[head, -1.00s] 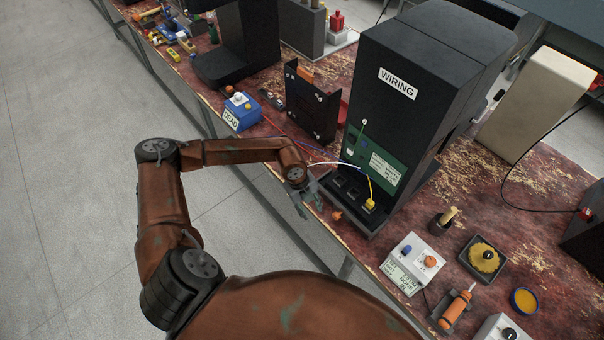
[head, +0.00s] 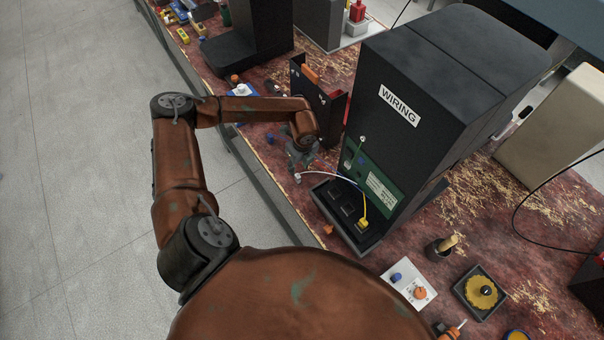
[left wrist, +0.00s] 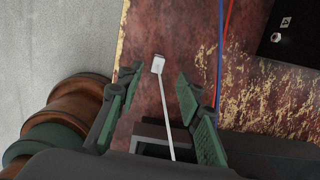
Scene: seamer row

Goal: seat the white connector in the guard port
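The white connector (left wrist: 157,64) shows in the left wrist view just beyond and between my left fingertips, apart from both. Its white cable (left wrist: 165,110) runs back between the fingers. My left gripper (left wrist: 158,84) is open and empty. In the head view my left gripper (head: 300,160) hangs near the bench's front edge, with the white connector (head: 298,177) just below it. The white cable (head: 335,175) arcs right to the WIRING machine (head: 440,85). Dark ports sit on the machine's black ledge (head: 362,243); I cannot tell which is the guard port. My right gripper is out of view.
A yellow connector (head: 363,224) sits at the near end of the ledge. A green panel (head: 380,188) is on the machine face. A black bracket (head: 312,100) stands behind my gripper. A small orange piece (head: 328,230) and a blue piece (head: 270,138) lie on the bench.

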